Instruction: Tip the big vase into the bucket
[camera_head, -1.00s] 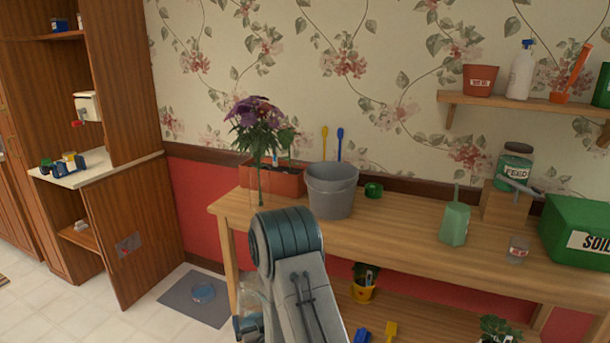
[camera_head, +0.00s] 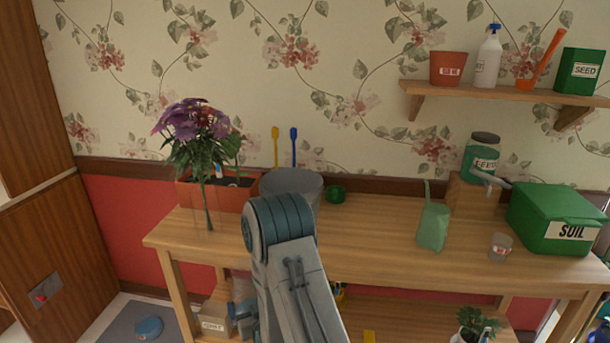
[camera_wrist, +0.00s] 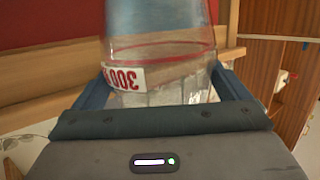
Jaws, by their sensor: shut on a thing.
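My gripper (camera_wrist: 160,95) is shut on a clear vase (camera_wrist: 180,90) with a white label, red "300" lettering and a red line around it. The part above the red line looks bluish. In the head view the held vase (camera_head: 241,287) shows only in part, low in front of the table, beside my forearm; the gripper is mostly hidden there. The grey bucket (camera_head: 290,182) stands upright on the table near the wall, its lower front hidden by my arm. The held vase is apart from the bucket and lower than its rim.
Left of the bucket are a clear vase with purple flowers (camera_head: 196,130) and a terracotta planter (camera_head: 235,195). A green cup (camera_head: 335,194) sits to its right. The table's (camera_head: 385,240) middle is clear.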

